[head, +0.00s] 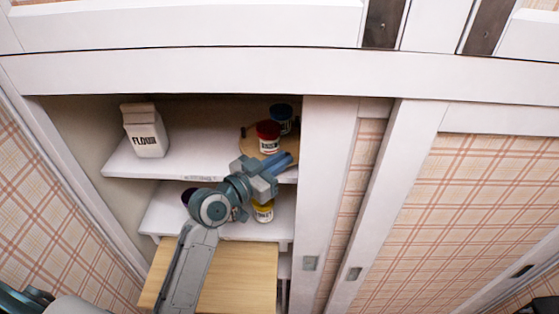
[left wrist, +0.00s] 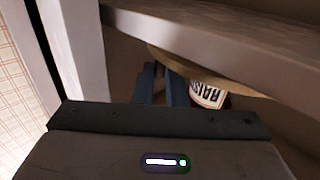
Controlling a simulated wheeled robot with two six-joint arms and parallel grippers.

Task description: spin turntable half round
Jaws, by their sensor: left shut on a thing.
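The round wooden turntable (head: 249,146) sits on the upper shelf at its right end, partly behind the cupboard's white upright. A red-lidded jar (head: 268,137) and a dark blue-lidded jar (head: 281,117) stand on it. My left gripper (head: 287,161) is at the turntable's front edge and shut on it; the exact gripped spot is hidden. In the left wrist view, the fingers (left wrist: 163,85) reach to the turntable's rim (left wrist: 240,88), beside a jar with a white label (left wrist: 208,94). My right gripper is not in view.
A flour bag (head: 146,130) stands at the upper shelf's left (head: 190,145). Below, a yellow jar (head: 263,211) and a dark item (head: 187,196) stand on the lower shelf (head: 165,215). A wooden surface (head: 245,280) lies lower. Sliding door frames (head: 325,200) bound the right side.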

